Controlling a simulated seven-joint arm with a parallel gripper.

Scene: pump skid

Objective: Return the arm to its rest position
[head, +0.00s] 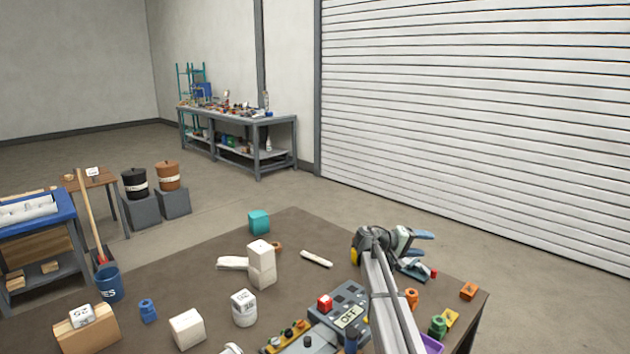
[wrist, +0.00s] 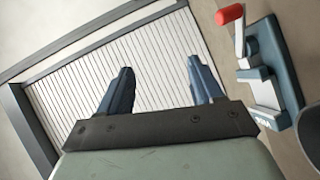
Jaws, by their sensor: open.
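My gripper (head: 427,256) is above the right part of the brown table (head: 185,262), with its dark blue fingers pointing right in the head view. In the wrist view my gripper (wrist: 160,66) is open, its two fingers well apart. Nothing is between them, and only the distant white shutter door (wrist: 158,65) shows behind. My arm rises from the bottom of the head view and hides part of the table.
A grey control box (head: 349,317) with an "OFF" label stands left of my arm. The wrist view shows a device with a red-knobbed lever (wrist: 230,14) at right.

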